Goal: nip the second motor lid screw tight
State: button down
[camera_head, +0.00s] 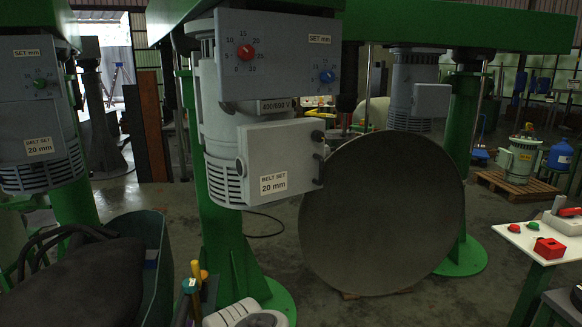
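The nearest motor (222,105) hangs at centre on a green disperser stand. Its light grey lid (258,148) is closed and carries a "BELT SET 20 mm" label (273,182). Dark fittings (318,136) stick out along the lid's right edge; I cannot tell which are screws or how tight they sit. Another motor (42,172) hangs at the left edge, with the same label on its housing. A third motor (412,88) hangs farther back on the right. I cannot tell which one the task calls second. My gripper is not in view.
A large dark disc (382,215) stands upright right of the centre stand. A green bin (158,262) with dark hoses is at lower left, beside yellow and teal tool handles (192,285). A white table (540,238) with red items is at right. Open floor shows behind.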

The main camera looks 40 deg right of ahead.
aim_at(318, 136)
jog(key=k, duration=1)
jog(key=z, duration=0.85)
jog(key=i, duration=0.85)
jog(key=u, duration=0.35)
